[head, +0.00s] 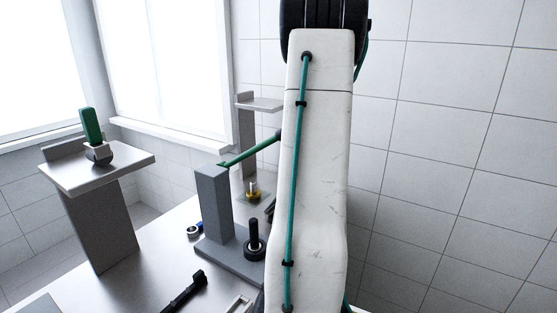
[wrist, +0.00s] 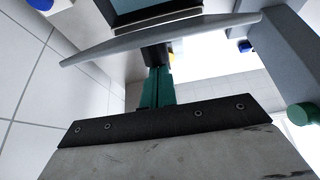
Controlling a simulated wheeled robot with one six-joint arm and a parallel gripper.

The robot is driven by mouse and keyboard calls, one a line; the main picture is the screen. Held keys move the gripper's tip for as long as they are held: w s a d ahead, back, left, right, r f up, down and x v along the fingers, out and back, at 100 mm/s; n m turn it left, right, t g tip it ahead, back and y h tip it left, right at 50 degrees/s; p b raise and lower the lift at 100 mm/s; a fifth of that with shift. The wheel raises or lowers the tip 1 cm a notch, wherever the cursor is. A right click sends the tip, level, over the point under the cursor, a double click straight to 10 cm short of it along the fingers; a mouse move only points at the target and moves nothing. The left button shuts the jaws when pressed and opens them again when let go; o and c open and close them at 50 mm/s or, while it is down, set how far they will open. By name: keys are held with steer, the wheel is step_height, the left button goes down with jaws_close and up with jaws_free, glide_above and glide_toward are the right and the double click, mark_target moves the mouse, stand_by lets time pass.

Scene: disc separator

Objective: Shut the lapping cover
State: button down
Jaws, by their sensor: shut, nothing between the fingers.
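My gripper (wrist: 157,85) shows in the wrist view as two green fingers side by side, closed with no object between them. Beyond the fingertips a thin grey curved plate (wrist: 150,40) spans the upper part of the wrist view; it may be the lapping cover, but I cannot tell for sure. The fingertips are close to its edge; contact is unclear. In the head view a grey post (head: 213,200) stands on a grey base, with a green bar (head: 250,150) at its top running behind my white arm. My arm hides the gripper and the bar's far end there.
A black knobbed spindle (head: 254,238) stands beside the post. A black tool (head: 186,290) and a small ring (head: 194,231) lie on the table. A grey pedestal (head: 100,220) at left holds a green-handled object (head: 91,125). A shelf stand (head: 258,103) rises behind. Tiled wall is at right.

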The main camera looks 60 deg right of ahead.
steer(key=s+f+t, duration=0.1)
steer(key=s+f, duration=0.2)
steer(key=s+f+t, duration=0.2)
steer(key=s+f, duration=0.2)
steer(key=s+a+f+t, duration=0.1)
steer(key=s+f, duration=0.2)
steer(key=s, duration=0.1)
steer(key=shift+f, duration=0.4)
step_height(320, 180, up, 4)
steer(key=s+f, duration=0.3)
steer(key=s, duration=0.6)
steer(key=shift+s+a+f, duration=0.15)
steer(key=shift+s+a, duration=0.1)
steer(key=shift+a, duration=0.05)
